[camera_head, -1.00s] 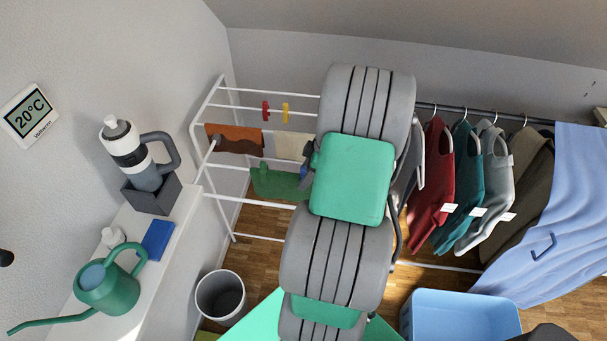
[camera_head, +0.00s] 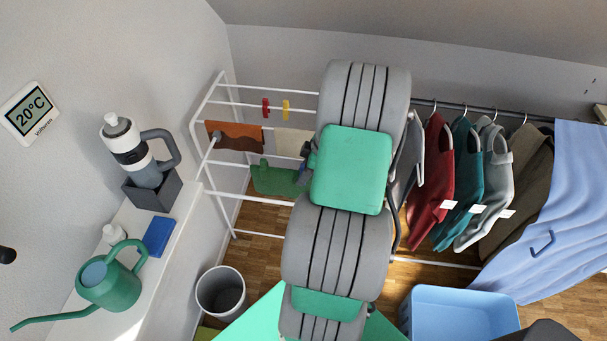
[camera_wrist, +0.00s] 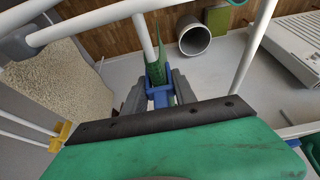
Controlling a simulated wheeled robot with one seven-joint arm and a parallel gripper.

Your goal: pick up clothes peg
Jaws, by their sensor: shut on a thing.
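In the wrist view, my gripper (camera_wrist: 160,92) is shut on a blue clothes peg (camera_wrist: 161,97), with one dark finger on each side. The peg is at the green cloth (camera_wrist: 156,72) beside a white rack rod; I cannot tell whether it still grips the cloth. In the head view, the green cloth (camera_head: 272,180) hangs on the drying rack, and my arm hides most of my gripper. A red peg (camera_head: 266,107) and a yellow peg (camera_head: 286,109) sit on a back rod. A yellow peg also shows in the wrist view (camera_wrist: 60,136).
The white drying rack (camera_head: 222,165) has several rods close around my gripper. A brown cloth (camera_head: 236,136) and a cream cloth (camera_head: 293,143) hang there. A waste bin (camera_head: 220,291) stands below. Hanging clothes (camera_head: 430,175) and a blue tub (camera_head: 460,308) are at right.

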